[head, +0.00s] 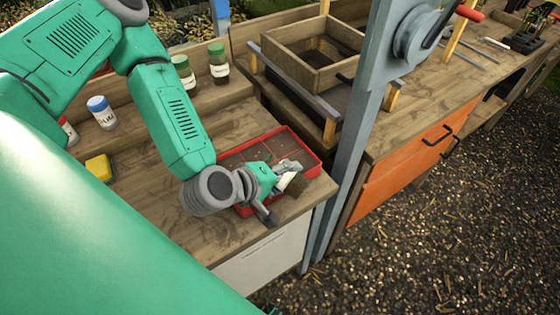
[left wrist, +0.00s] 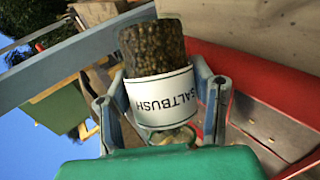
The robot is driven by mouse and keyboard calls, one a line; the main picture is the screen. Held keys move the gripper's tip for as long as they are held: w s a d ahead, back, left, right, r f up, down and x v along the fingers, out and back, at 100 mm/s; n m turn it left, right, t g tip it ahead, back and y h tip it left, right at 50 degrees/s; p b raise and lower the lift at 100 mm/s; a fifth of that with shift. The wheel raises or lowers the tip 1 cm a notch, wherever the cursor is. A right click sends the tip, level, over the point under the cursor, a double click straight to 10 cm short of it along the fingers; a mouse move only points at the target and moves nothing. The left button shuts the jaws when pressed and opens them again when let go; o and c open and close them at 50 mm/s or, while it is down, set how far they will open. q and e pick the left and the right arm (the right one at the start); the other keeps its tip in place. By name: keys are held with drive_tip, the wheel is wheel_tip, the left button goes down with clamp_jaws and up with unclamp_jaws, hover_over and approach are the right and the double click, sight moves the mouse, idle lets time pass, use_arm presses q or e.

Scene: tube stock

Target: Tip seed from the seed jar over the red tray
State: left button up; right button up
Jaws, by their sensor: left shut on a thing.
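My left gripper (head: 277,190) is shut on the seed jar (head: 293,183), over the right part of the red tray (head: 318,164). In the left wrist view the jar (left wrist: 152,48) is glass, full of brown seed, with a white label reading SALTBUSH. The two fingers (left wrist: 165,105) hold it from both sides around the label. The jar looks tilted in the head view. No falling seed shows. The tray has low red walls and a divider; my gripper and arm hide part of it. My right gripper is not in view.
Two green-lidded jars (head: 183,72) (head: 219,64) stand at the back of the bench. A blue-lidded jar (head: 102,113) and a yellow block (head: 99,168) are at left. A grey-blue post (head: 362,130) rises close to the tray's right. A wooden frame box (head: 313,55) stands behind.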

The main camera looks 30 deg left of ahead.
use_arm(q)
drive_tip(key=shift+w+d, duration=0.3)
drive_tip(key=shift+w, duration=0.4)
drive_tip(key=shift+w+d, duration=0.25)
drive_tip(key=shift+w, duration=0.4)
drive_tip(key=shift+f+h+b, duration=0.1)
drive_tip(key=shift+h+b, duration=0.2)
drive_tip(key=shift+b, duration=0.4)
drive_tip(key=shift+n+h+b, duration=0.3)
drive_tip(key=shift+n+b, duration=0.2)
drive_tip(key=shift+b, duration=0.05)
drive_tip(key=shift+r, duration=0.2)
